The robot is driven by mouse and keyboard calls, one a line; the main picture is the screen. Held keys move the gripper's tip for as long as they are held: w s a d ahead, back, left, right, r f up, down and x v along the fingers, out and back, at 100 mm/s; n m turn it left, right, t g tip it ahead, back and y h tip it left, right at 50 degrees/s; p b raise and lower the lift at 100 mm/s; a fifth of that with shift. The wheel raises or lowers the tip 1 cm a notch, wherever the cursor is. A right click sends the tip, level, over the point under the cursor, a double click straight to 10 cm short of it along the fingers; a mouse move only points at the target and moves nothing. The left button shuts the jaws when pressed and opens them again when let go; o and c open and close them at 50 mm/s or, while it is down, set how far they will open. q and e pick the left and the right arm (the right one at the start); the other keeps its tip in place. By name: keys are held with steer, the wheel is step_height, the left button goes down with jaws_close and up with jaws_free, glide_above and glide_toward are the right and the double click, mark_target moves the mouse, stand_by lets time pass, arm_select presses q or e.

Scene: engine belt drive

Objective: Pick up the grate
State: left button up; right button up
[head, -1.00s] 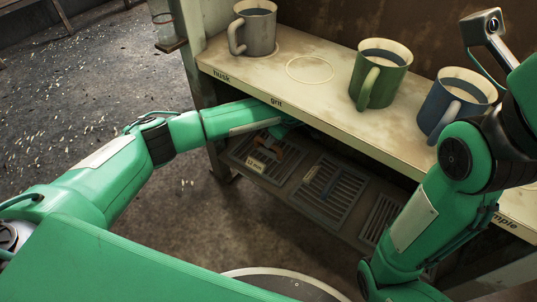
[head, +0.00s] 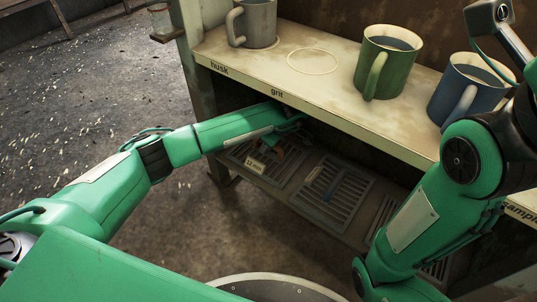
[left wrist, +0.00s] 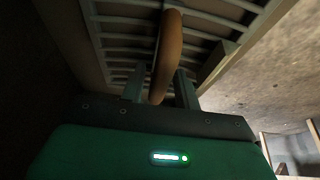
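Slatted metal grates lie on the lower shelf in the head view. The left grate (head: 250,176) has a small pale label and an orange-brown handle (head: 277,155), partly covered by my left gripper (head: 283,143). The left wrist view shows the slats of the grate (left wrist: 120,28) close up, with the curved brown handle (left wrist: 167,50) reaching down between my two left fingers (left wrist: 160,88). The fingers stand apart, with gaps beside the handle. A middle grate (head: 345,205) has a blue handle (head: 333,182). My right gripper is out of view.
The upper shelf (head: 300,95) overhangs the grates, with its front edge above my left forearm. A grey mug (head: 258,22), a green mug (head: 388,65) and a blue mug (head: 465,95) stand on it. The floor (head: 70,110) at left is open.

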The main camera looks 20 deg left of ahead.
arm_select(q)
jaws_close()
stand_by(1.0)
